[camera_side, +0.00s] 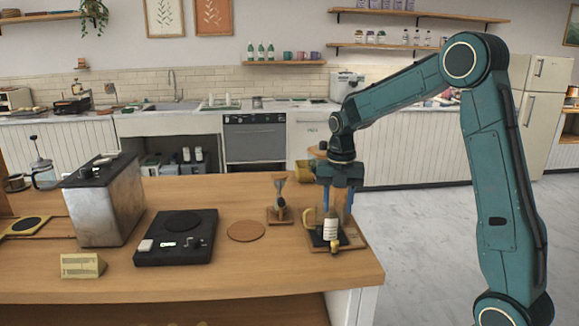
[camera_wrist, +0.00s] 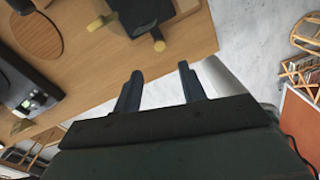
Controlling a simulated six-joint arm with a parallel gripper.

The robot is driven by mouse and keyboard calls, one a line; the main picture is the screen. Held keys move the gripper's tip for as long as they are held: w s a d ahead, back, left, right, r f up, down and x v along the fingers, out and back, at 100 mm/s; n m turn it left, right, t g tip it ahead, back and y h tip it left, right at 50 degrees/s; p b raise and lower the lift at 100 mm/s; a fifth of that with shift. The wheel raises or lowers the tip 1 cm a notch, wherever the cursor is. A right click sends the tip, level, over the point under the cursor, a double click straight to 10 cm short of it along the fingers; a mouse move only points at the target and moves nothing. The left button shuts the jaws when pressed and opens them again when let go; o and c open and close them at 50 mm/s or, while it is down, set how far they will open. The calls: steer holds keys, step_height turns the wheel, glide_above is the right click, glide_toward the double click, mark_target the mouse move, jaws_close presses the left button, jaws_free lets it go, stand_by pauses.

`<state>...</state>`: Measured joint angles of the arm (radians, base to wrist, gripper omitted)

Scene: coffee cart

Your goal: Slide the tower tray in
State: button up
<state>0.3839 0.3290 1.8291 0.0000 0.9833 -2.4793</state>
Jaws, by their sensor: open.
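The tower stands at the right end of the wooden counter, on a wooden base (camera_side: 354,242). Its dark tray (camera_side: 316,239) sits low on the base and has a yellow knob (camera_side: 334,248) at its front. In the wrist view the dark tray (camera_wrist: 136,14) and its knob (camera_wrist: 158,45) are at the top. My gripper (camera_side: 337,208) is open and points down, overlapping the tower in the side view. In the wrist view my gripper (camera_wrist: 158,82) shows empty fingers, apart from the knob. The tower's upper part is partly hidden behind my gripper.
A white-labelled vessel (camera_side: 330,229) and a yellow handle (camera_side: 309,218) are close to the tray. A dripper stand (camera_side: 279,205), round coaster (camera_side: 246,231), black scale (camera_side: 176,246) and metal box (camera_side: 105,205) stand to the left. The counter's front right corner is clear.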

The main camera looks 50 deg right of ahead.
mark_target(335, 241)
step_height(335, 241, down, 12)
steer(key=shift+f, duration=0.1)
stand_by(0.5)
jaws_close()
